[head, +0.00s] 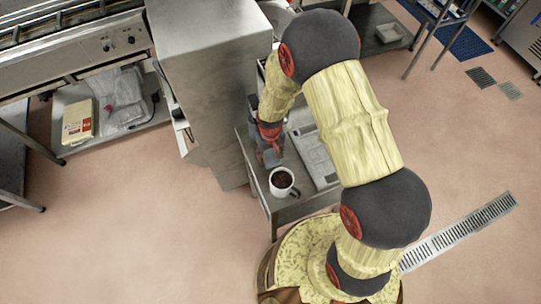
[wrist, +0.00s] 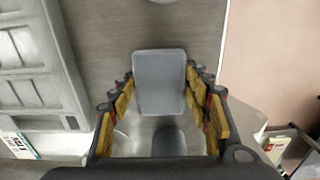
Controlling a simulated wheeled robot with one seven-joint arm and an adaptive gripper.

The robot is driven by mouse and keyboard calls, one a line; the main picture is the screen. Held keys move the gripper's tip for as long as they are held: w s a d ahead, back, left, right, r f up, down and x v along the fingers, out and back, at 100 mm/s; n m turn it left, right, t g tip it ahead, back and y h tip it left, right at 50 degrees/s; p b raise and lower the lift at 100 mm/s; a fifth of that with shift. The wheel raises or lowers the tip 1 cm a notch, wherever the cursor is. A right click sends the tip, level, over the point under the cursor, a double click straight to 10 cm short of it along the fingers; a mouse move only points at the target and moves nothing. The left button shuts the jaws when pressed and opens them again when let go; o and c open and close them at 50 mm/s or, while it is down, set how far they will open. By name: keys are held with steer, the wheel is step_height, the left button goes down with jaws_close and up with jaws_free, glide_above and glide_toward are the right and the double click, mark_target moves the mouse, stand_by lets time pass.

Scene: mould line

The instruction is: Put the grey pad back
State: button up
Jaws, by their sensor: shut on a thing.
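The grey pad (wrist: 160,80) is a flat, rounded rectangle between my fingertips in the wrist view. My gripper (wrist: 159,92) is shut on it, with a finger at its left and right edges. A darker grey rounded piece (wrist: 168,141) shows nearer the palm; I cannot tell whether it belongs to the pad. In the head view my gripper (head: 270,153) points down over the left part of a small steel table (head: 290,213), just behind a white mug. The pad is small and hard to make out there. I cannot tell whether it touches the tabletop.
The white mug (head: 283,182) with dark contents stands near the table's front left. A grey panelled tray (head: 316,157) lies to the right of my gripper. A tall steel cabinet (head: 207,80) stands close on the left. Open floor lies at front left.

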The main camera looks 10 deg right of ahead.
steer(key=o, duration=1.2)
step_height(320, 180, up, 13)
step_height(320, 180, up, 9)
steer(key=t, duration=0.1)
glide_above(271, 157)
steer(key=d, duration=0.2)
steer(key=s+d+r+m+t, duration=0.1)
steer(key=s+d+r+t, duration=0.15)
steer(key=r, duration=0.65)
steer(key=s+d+r, duration=0.1)
steer(key=s+r, duration=0.3)
steer(key=s, duration=0.1)
steer(key=s+d+r+t, duration=0.1)
steer(key=s+d+r, duration=0.1)
steer(key=s+r, duration=0.2)
steer(key=s+d+r+m+t, duration=0.1)
steer(key=s+r, duration=0.3)
steer(key=s, duration=0.1)
steer(key=shift+s+d+r, duration=0.35)
steer(key=shift+d+r, duration=0.05)
steer(key=shift+f, duration=0.1)
